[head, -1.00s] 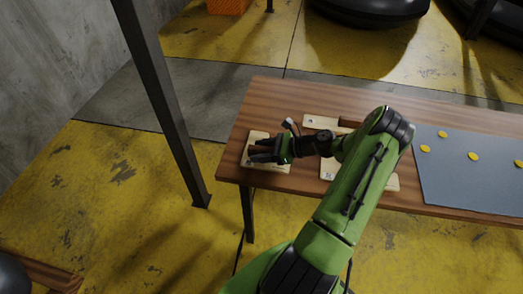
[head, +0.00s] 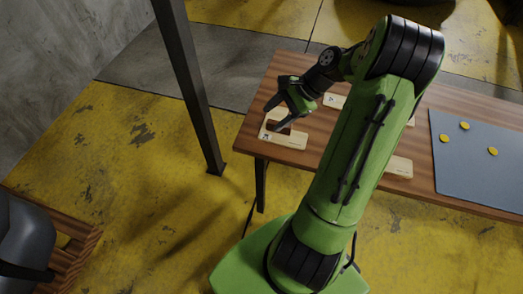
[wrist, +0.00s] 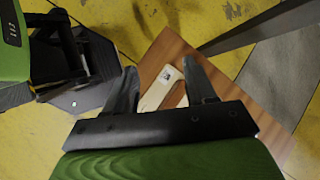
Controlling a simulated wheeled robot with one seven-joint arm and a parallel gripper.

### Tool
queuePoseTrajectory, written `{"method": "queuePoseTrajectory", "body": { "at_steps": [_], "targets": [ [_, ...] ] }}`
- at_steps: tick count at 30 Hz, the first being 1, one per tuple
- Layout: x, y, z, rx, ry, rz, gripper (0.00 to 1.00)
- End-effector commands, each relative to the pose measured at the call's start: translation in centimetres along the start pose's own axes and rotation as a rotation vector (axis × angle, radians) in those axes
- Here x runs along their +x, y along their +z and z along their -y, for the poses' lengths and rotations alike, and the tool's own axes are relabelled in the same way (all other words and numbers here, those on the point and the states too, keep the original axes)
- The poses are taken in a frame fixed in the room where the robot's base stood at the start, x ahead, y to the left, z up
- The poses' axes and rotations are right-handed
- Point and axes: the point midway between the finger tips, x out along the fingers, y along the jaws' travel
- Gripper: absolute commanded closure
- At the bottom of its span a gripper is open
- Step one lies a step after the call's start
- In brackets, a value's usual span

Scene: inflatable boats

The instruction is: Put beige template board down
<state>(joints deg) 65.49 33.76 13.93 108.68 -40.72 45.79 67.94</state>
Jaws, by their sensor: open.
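The beige template board (head: 287,139) lies flat on the left end of the wooden table, with a dark opening and a small printed mark on it. It also shows in the wrist view (wrist: 158,92), between and beyond my two fingers. My gripper (head: 276,114) is open, with its dark fingers spread above the board and nothing held. In the wrist view my gripper (wrist: 162,86) shows the wide gap between the fingers. The fingers and the frame edge of the gripper hide part of the board there.
The wooden table (head: 262,90) also holds another beige board (head: 333,101) behind, and one (head: 399,167) partly hidden by my arm. A blue-grey mat (head: 478,175) with yellow discs lies at right. A dark post (head: 190,90) stands left of the table.

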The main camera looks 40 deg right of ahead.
Motion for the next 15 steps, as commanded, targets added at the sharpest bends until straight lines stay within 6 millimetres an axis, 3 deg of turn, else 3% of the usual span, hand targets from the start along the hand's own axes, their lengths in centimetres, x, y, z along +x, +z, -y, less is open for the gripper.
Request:
{"method": "queuePoseTrajectory", "body": {
  "at_steps": [1, 5, 9, 12, 15],
  "targets": [
    [-0.1, 3.4, 0.4, -0.154, 0.064, -0.074, 0.45],
    [-1.0, 11.0, -0.8, -0.568, 0.205, -0.244, 0.45],
    [-2.9, 18.1, -4.2, -1.007, 0.296, -0.392, 0.45],
    [-4.5, 21.4, -7.7, -1.299, 0.32, -0.474, 0.45],
    [-5.7, 22.9, -10.8, -1.526, 0.323, -0.522, 0.45]
  ]
}}
